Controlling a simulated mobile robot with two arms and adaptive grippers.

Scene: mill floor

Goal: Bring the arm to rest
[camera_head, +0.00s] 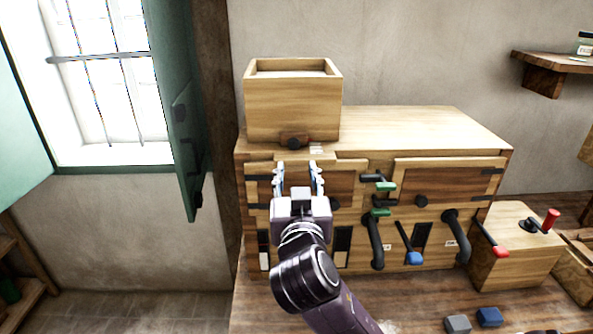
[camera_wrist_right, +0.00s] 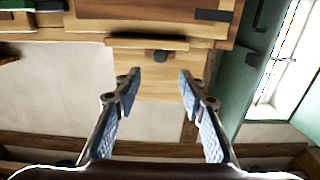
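My right gripper (camera_head: 298,180) is in front of the left part of the wooden cabinet, below the wooden box on top. Its two fingers are spread apart with nothing between them. In the right wrist view the open fingers (camera_wrist_right: 158,85) show with blue-grey pads, and a wooden piece with a dark knob (camera_wrist_right: 161,56) lies beyond them. My right arm (camera_head: 320,285) reaches up from the bottom of the head view. My left gripper does not show.
A green shutter (camera_head: 178,110) hangs open at left. A small box with a red handle (camera_head: 515,255) stands at right. Small blocks (camera_head: 489,316) lie on the bench.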

